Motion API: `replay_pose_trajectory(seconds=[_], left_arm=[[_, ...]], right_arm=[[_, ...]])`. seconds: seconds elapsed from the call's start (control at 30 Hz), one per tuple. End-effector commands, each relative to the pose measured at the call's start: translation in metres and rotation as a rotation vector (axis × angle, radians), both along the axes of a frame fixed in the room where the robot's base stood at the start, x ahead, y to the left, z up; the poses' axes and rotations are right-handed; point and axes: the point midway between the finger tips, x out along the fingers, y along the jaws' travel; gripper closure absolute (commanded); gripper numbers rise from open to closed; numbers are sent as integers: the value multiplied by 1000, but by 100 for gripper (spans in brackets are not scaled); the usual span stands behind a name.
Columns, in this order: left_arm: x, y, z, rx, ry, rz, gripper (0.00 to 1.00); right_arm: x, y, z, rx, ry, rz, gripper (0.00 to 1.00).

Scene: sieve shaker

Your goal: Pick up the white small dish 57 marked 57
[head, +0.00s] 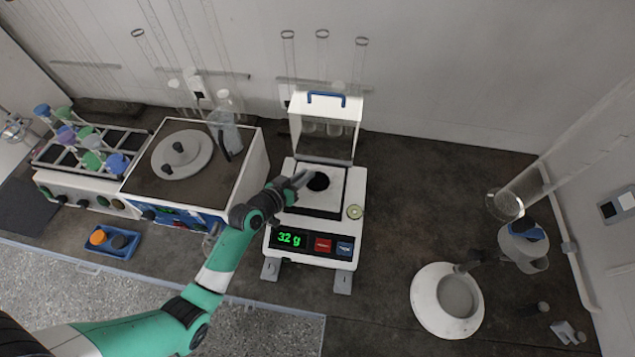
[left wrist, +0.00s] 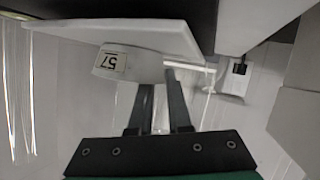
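The white small dish (left wrist: 112,62) marked 57 shows in the left wrist view, beside a white plate, with its label facing the camera. In the head view a round dark patch (head: 318,182) lies on the balance pan; I cannot tell whether it is the dish's contents. My left gripper (head: 304,180) reaches over the pan from the left, close to that patch. In the left wrist view its two dark fingers (left wrist: 160,82) stand apart, tips right by the dish's edge. Contact is unclear. My right gripper is not in view.
The balance (head: 316,242) reads 32 g or 3.2 g; its raised clear cover (head: 325,128) stands behind the pan. A hotplate (head: 190,160), tube rack (head: 85,150) and blue tray (head: 113,241) are left. A white round dish-like stand (head: 428,300) is right.

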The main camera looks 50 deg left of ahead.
Motion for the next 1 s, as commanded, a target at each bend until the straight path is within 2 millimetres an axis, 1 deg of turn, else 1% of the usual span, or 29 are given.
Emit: replay_pose_trajectory(seconds=[0.03,0.07,0.53,0.67,0.77,0.87,0.97,1.0], left_arm=[[0,0,0,0,0,0,94],[0,0,0,0,0,0,100],[0,0,1,0,0,0,100],[0,0,7,0,-1,-1,100],[0,0,18,0,-3,-1,100],[0,0,38,1,-4,0,100],[-16,-13,62,1,-3,-3,100],[-23,-19,73,1,-3,-3,100]], right_arm=[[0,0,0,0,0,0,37],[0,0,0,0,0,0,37],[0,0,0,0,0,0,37],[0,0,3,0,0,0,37],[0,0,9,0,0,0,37],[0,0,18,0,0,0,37],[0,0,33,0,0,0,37],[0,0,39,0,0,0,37]])
